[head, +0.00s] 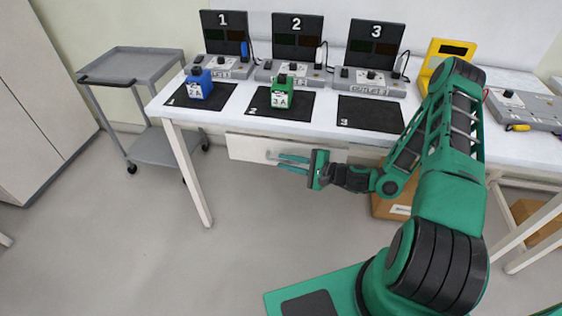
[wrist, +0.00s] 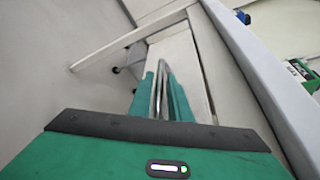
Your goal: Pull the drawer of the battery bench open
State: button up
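The drawer (head: 247,148) is a pale front panel under the white battery bench; it also shows in the wrist view (wrist: 174,62). It looks flush under the bench top. Its thin metal handle (head: 268,155) shows just left of my fingertips. My gripper (head: 281,161) reaches in from the right at the drawer's front. Its two green fingers are apart, one above and one below the handle. In the wrist view the handle (wrist: 160,88) runs between the fingers, with a narrow gap beside it. Firm contact with the handle cannot be made out.
On the bench top (head: 325,122) stand a blue battery (head: 199,83), a green battery (head: 282,92), black mats and numbered outlet stations. A grey cart (head: 150,66) stands at the left. A cardboard box (head: 391,208) sits below the bench, behind my arm. The floor before the drawer is clear.

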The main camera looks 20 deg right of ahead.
jog(key=shift+x, duration=1.05)
grip_shut()
